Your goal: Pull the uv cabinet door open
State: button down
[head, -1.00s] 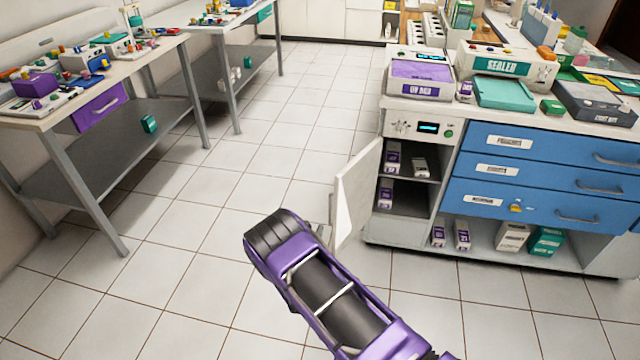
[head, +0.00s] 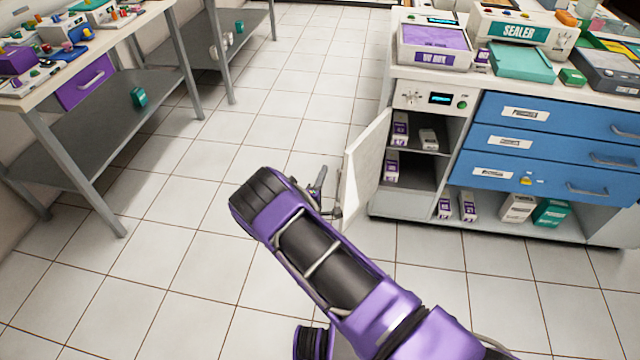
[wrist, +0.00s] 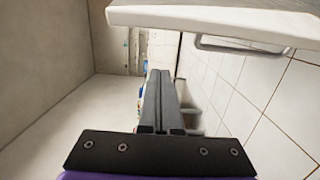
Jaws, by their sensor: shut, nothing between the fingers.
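The uv cabinet (head: 462,101) is at the right, with a small display panel above its shelves. Its white door (head: 364,172) stands part way open, swung out toward me, and its shelves show. My gripper (head: 320,180) is beside the door's outer face, to the left of its free edge. In the wrist view the gripper's dark fingers (wrist: 160,78) are together and empty. The door panel (wrist: 215,18) crosses the top of that view, with its grey bar handle (wrist: 245,47) beneath it. The fingers are apart from the handle.
Small boxes (head: 392,166) stand on the cabinet shelves. Blue drawers (head: 545,145) are right of the cabinet. A worktable with a lower shelf (head: 110,120) stands at the left. The tiled floor (head: 265,125) between is clear.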

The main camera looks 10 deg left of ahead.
jog(key=shift+w+d, duration=0.35)
jog(key=shift+d, duration=0.3)
jog(key=shift+w+d, duration=0.3)
jog(key=shift+d, duration=0.4)
jog(key=shift+w+d, duration=0.35)
jog(key=shift+d, duration=0.3)
